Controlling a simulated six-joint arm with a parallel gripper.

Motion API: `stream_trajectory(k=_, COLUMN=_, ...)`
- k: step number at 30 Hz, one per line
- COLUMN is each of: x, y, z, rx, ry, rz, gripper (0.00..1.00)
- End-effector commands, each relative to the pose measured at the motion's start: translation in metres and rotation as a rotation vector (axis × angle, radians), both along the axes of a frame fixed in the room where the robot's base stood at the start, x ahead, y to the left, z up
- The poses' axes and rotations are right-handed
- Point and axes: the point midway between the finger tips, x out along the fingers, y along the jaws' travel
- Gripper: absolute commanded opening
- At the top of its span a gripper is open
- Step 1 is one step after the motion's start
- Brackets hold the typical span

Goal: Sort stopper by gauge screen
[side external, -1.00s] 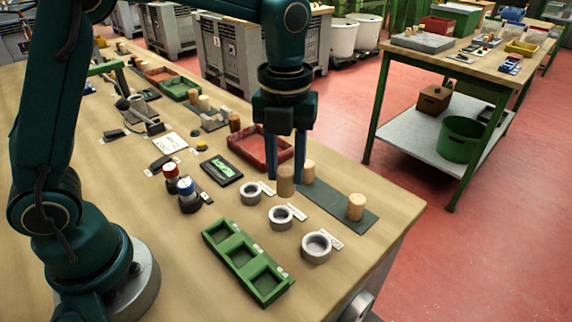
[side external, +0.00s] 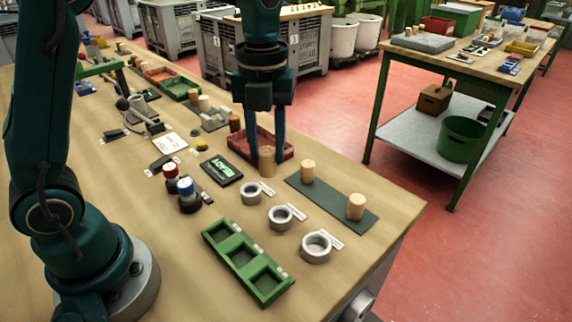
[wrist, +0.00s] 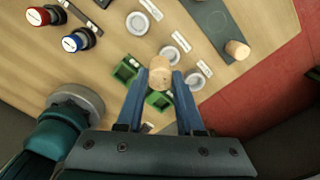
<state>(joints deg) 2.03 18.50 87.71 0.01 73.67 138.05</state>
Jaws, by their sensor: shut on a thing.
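My gripper (side external: 265,153) is shut on a cork stopper (side external: 267,162), upright between the blue fingers and seemingly above the bench. In the wrist view, the held stopper (wrist: 160,75) sits between the fingertips. Two pale cork stoppers (side external: 307,172) (side external: 356,207) stand on a dark mat (side external: 331,191). Three grey gauge rings (side external: 251,193) (side external: 280,217) (side external: 316,246), growing larger toward the front, each have a white label strip. A green tray (side external: 236,246) with three compartments lies in front of them; its compartments look empty.
A red tray (side external: 288,147) lies close behind the held stopper. A dark device with a lit green display (side external: 221,170) lies left of my gripper. Red (side external: 171,172) and blue (side external: 187,190) knobs stand nearer my base.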

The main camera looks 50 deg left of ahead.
Motion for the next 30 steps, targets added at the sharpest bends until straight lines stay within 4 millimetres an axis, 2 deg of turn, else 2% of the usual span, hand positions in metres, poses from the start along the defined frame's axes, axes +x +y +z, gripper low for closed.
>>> stream_trajectory(k=5, x=-0.028, y=-0.038, z=-0.008, rx=0.000, ry=0.006, rz=0.056, gripper=0.00)
stream_trajectory(k=9, x=-0.058, y=-0.070, z=-0.013, rx=0.002, ry=0.008, rz=0.035, gripper=0.00)
stream_trajectory(k=13, x=-0.082, y=-0.090, z=-0.014, rx=0.002, ry=0.007, rz=-0.024, gripper=0.00)
stream_trajectory(k=18, x=-0.099, y=-0.104, z=-0.013, rx=0.001, ry=0.005, rz=-0.103, gripper=0.00)
stream_trajectory(k=23, x=-0.101, y=-0.107, z=-0.016, rx=0.001, ry=0.004, rz=-0.122, gripper=0.00)
stream_trajectory(k=30, x=-0.101, y=-0.107, z=-0.033, rx=0.002, ry=0.006, rz=-0.121, gripper=0.00)
